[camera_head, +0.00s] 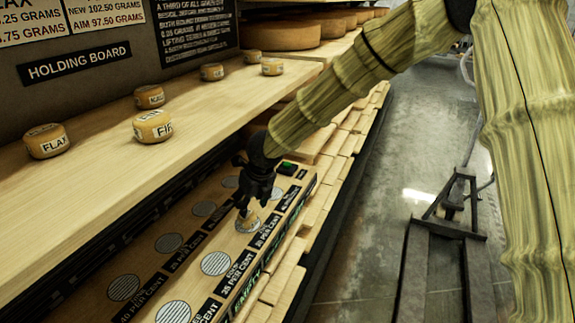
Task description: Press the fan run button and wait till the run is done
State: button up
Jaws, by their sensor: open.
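A small black box with a green top (288,168) sits at the far end of the lower wooden board; it looks like the fan run button. My gripper (243,208) points down over the board, nearer to the camera and left of that box, apart from it. A small yellowish cheese wheel (247,224) stands on the board right under the fingertips. The gripper is open; whether its fingers touch this wheel I cannot tell. No moving fan shows in this view.
The lower board has hatched round spots (216,263) with per cent labels. Several small labelled cheese wheels (153,126) stand on the upper shelf (100,175). Large cheese wheels (285,35) line the back. Concrete floor (420,150) and a dark metal frame (450,205) lie right.

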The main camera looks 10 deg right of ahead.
grip_shut()
dwell(1.2)
